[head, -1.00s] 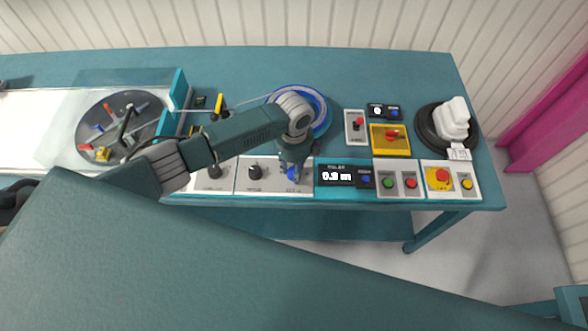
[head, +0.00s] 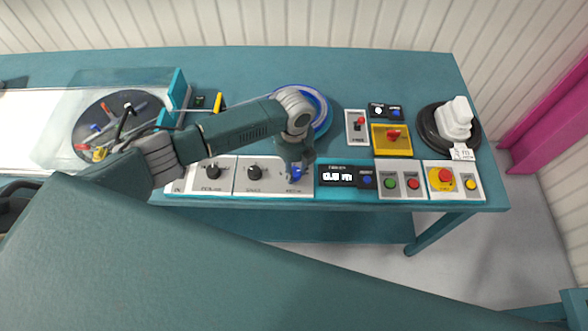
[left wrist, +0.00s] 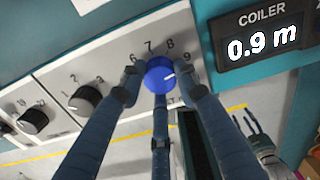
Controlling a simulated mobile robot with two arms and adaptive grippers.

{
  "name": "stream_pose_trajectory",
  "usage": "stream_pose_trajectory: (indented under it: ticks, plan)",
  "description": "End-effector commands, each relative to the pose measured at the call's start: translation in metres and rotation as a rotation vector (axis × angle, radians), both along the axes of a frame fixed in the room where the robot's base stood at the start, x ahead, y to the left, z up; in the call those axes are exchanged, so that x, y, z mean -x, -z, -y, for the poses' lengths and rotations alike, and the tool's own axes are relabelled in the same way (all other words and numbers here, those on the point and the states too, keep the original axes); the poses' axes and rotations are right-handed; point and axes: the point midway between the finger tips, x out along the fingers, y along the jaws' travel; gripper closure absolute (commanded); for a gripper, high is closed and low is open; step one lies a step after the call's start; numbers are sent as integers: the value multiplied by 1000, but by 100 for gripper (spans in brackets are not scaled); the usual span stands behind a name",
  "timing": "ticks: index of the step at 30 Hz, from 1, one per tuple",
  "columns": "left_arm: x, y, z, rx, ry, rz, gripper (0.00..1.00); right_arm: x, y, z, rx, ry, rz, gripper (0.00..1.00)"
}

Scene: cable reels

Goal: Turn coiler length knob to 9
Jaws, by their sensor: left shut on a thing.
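The blue coiler length knob (left wrist: 159,74) sits on a pale panel with a scale of printed numbers around it, 6 to 9 readable. Its white pointer mark faces right, toward the 9 side. My left gripper (left wrist: 157,92) is shut on the knob, with its fingers around the rim. The coiler display (left wrist: 262,40) reads 0.9 m. A dark jointed hand, seemingly my right gripper (left wrist: 248,122), shows at the lower right of the left wrist view; its finger opening is unclear.
Two black knobs (head: 254,172) (head: 212,170) stand left of the blue one. Green and red buttons (head: 401,184) and a yellow emergency-stop plate (head: 441,180) lie to the right. A blue reel (head: 318,105) is behind my arm.

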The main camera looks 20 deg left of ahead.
Motion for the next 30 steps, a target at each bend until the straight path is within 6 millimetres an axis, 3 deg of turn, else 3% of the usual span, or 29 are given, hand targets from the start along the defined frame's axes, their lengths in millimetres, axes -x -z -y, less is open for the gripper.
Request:
stream_pose_trajectory:
  ticks: [14,15,17,26,30]
  plan:
    - [-3,-2,0,1,13,7,95,0,0,-1,-1,1,0,50]
    - [-3,-2,0,1,13,7,61,0,0,-1,-1,1,0,50]
    - [-3,-2,0,1,13,6,50,0,0,-1,-1,1,0,50]
    - [-1,-2,0,1,12,3,50,0,0,-1,-1,1,0,50]
    - [-2,-14,1,2,13,4,50,0,0,-1,-1,1,0,50]
